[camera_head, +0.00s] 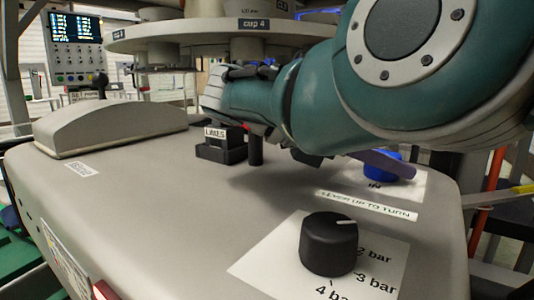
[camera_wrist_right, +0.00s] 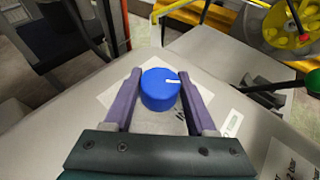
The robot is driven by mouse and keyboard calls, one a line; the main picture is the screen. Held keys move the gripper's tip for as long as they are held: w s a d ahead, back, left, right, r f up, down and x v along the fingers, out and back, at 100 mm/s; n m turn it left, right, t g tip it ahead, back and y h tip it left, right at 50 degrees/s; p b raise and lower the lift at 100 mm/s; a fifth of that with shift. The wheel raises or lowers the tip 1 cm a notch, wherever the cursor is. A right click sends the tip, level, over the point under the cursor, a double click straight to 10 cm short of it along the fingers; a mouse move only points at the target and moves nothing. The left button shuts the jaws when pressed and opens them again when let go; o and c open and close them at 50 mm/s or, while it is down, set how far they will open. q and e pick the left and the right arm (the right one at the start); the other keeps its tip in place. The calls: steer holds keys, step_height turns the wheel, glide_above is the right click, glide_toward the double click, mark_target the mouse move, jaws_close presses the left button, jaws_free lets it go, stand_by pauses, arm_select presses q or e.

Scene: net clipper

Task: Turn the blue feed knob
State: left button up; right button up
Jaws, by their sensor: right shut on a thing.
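The blue feed knob (camera_head: 397,165) stands on a white plate at the right rear of the grey machine top, partly hidden behind a purple finger of my right gripper (camera_head: 388,162). In the right wrist view the blue knob (camera_wrist_right: 160,92) shows a white pointer line aimed to the right. The right gripper's two purple fingers (camera_wrist_right: 159,78) lie on either side of the knob and are shut on it. My right arm hides part of the area behind. My left gripper is not in view.
A black pressure knob (camera_head: 328,246) with bar markings stands at the front right. A black labelled block (camera_head: 221,146) and a short black post (camera_head: 256,150) stand near the middle. The front-left top is clear.

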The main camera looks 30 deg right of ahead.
steer(key=shift+f, duration=0.2)
steer(key=o, duration=1.4)
steer(key=shift+r, duration=0.1)
steer(key=shift+r+p, duration=7.25)
steer(key=shift+r, duration=2.8)
